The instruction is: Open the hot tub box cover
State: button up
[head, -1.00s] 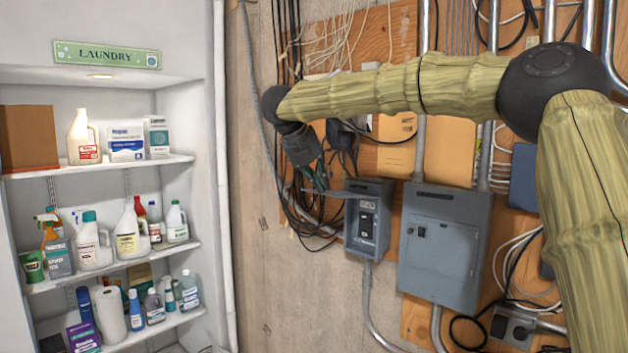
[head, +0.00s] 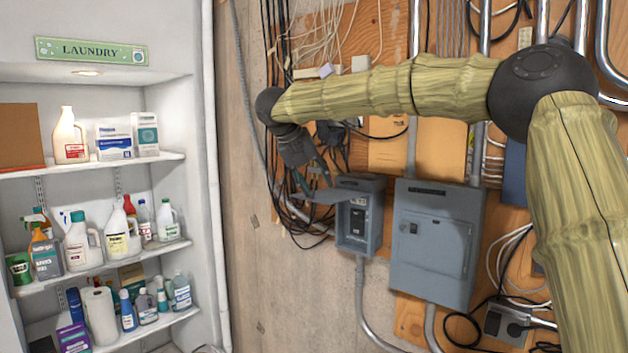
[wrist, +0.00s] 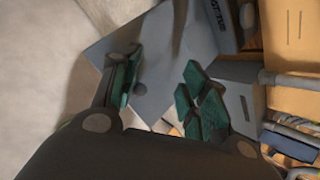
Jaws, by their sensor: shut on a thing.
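The hot tub box is a small grey electrical box (head: 372,228) on the wall, with a dark switch panel (head: 357,217) showing inside its open front. Its grey cover (head: 338,195) stands raised, sticking out from the upper part of the box toward the left. My gripper (head: 311,188) is at the cover's outer left end, shut on it. In the wrist view my green-padded fingers (wrist: 163,72) are on either side of the grey cover (wrist: 158,45), with a gap visible between them. The exact contact is partly hidden.
A larger grey panel (head: 436,245) with a closed door is just right of the box. Black cables (head: 300,215) hang behind my gripper, and conduits run around the boxes. Laundry shelves (head: 95,175) with bottles stand at left. Bare concrete wall lies below the gripper.

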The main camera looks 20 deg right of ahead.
jog(key=shift+s+a+r, duration=0.1)
jog(key=shift+a, duration=0.05)
jog(key=shift+s, duration=0.1)
jog(key=shift+s, duration=0.1)
jog(key=shift+r, duration=0.15)
jog(key=v, duration=1.2)
